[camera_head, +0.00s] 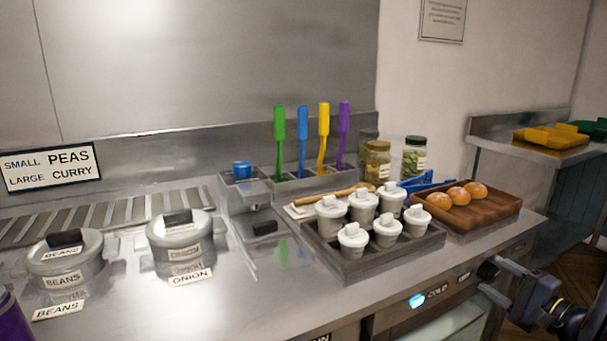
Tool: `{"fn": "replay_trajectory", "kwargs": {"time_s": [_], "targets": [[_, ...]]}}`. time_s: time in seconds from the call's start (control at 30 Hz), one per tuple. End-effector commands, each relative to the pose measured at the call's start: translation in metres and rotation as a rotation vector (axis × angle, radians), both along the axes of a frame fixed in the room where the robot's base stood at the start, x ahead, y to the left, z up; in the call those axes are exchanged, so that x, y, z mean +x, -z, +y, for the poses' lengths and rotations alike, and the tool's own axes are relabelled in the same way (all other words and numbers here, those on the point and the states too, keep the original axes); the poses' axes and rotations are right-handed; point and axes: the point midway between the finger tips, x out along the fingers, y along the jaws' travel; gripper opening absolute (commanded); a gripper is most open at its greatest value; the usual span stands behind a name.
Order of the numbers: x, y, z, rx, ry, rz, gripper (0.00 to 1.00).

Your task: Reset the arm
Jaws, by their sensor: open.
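My gripper (486,281) is at the lower right, just off the front edge of the counter, near the drawer front. Its two dark fingers point left and stand apart, with nothing between them. My arm (550,308) comes in from the lower right corner and is cut off by the picture's edge. Whether the fingertips touch the counter front, I cannot tell.
The steel counter (215,310) holds lidded pots labelled beans (66,268) and onion (181,240), a tray (340,268) of white-lidded cups, a wooden tray (490,215) of buns, jars (414,158) and upright coloured utensils (303,140). Floor shows at the right.

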Motion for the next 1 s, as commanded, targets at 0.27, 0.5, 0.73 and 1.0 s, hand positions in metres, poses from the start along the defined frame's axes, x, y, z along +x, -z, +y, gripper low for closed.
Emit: {"fn": "replay_trajectory", "kwargs": {"time_s": [0.27, 0.5, 0.73, 1.0], "targets": [[-0.0001, 0.0026, 0.0007, -0.273, -0.002, -0.115, 0.59], [-0.0001, 0.0015, 0.0008, -0.496, -0.002, -0.208, 0.59], [-0.0001, 0.0009, 0.0006, -0.698, -0.003, -0.291, 0.59], [-0.0001, -0.0001, 0.0005, -0.923, -0.002, -0.383, 0.59]]}}
